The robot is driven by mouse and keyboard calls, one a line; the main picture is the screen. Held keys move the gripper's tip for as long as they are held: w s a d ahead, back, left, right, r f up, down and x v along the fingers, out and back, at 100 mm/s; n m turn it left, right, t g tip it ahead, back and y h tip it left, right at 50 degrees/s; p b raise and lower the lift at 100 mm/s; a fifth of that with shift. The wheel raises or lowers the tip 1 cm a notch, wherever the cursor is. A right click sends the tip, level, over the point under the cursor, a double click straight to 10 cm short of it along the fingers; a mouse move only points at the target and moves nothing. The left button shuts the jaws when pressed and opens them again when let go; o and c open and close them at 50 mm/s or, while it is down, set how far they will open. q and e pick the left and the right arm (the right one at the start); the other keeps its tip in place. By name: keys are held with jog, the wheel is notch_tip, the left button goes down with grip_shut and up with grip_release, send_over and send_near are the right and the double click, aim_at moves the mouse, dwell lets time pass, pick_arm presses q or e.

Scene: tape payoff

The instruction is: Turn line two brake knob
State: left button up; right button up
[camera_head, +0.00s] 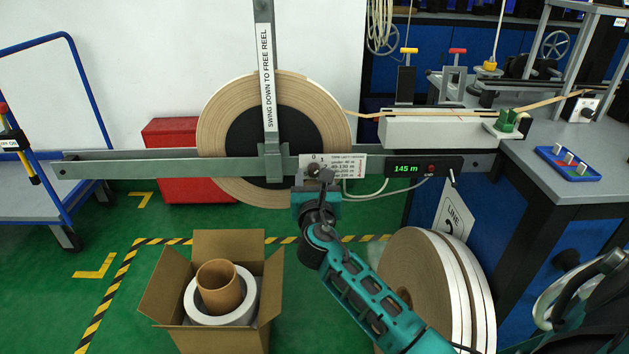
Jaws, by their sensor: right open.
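The brake knob (313,170) is a small dark knob on a plate at the hub end of the grey payoff arm, beside a 0-1-2 scale. Its pointer setting is too small to read. A white label card (346,167) with tape lengths sits just right of it. My right gripper (326,180) is open, at the knob's lower right; I cannot tell whether it touches it. A tape reel (222,120) hangs behind the arm, its tape running right. A display (405,169) reads 145 m in green. My left gripper is not in view.
A vertical bar marked "SWING DOWN TO FREE REEL" (266,80) crosses the reel. An open carton (170,290) with rolls stands on the floor. Large reels (405,262) lean by a partly hidden LINE sign (455,215). A red box (172,135) stands behind the rail.

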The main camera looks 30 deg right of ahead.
jog(key=shift+w+d, duration=0.15)
grip_shut()
dwell(0.5)
